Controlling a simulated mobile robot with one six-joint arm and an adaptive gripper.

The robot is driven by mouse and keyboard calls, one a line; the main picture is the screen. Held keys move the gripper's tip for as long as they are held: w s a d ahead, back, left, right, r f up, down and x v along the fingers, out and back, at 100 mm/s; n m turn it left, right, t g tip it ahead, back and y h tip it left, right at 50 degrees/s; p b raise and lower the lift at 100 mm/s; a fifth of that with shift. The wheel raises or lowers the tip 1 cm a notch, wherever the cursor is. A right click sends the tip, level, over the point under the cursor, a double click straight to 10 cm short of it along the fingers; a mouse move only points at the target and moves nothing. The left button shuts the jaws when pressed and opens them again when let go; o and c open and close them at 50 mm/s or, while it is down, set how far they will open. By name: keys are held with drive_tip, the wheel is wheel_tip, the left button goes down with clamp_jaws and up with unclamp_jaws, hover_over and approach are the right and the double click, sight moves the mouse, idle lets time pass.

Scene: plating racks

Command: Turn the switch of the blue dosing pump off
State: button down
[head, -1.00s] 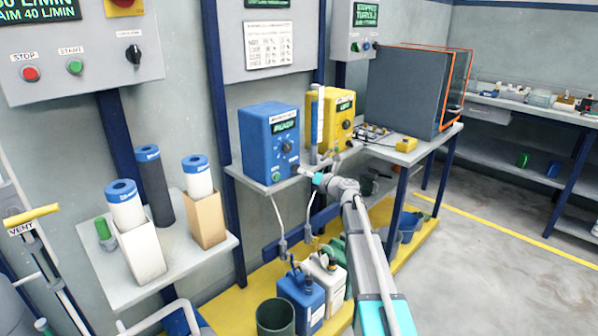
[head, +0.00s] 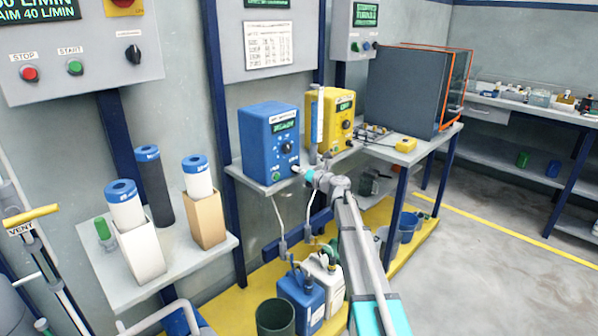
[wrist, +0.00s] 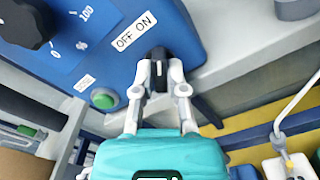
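The blue dosing pump (head: 258,140) stands on the wall shelf, its front with a lit green display, a dark dial and a green button facing right. In the wrist view, the pump's front (wrist: 62,72) carries a white OFF ON label (wrist: 133,33), and the black switch (wrist: 158,58) sits just below it. My gripper (wrist: 158,72) has one finger on each side of the switch, and the fingertips appear to touch it.
A yellow pump (head: 330,118) stands close on the right, with a clear tube between the pumps. The grey shelf edge (head: 262,186) runs below my gripper. Hoses hang to blue and white canisters (head: 301,297) on the yellow floor platform. The dial (wrist: 28,24) and green button (wrist: 104,98) are near my fingers.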

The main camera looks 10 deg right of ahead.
drive_tip(key=shift+n, duration=0.3)
drive_tip(key=shift+s+n, duration=0.1)
drive_tip(key=shift+n, duration=6.6)
drive_tip(key=c, duration=0.7)
unclamp_jaws()
drive_tip(key=shift+s, duration=0.1)
drive_tip(key=v, duration=1.2)
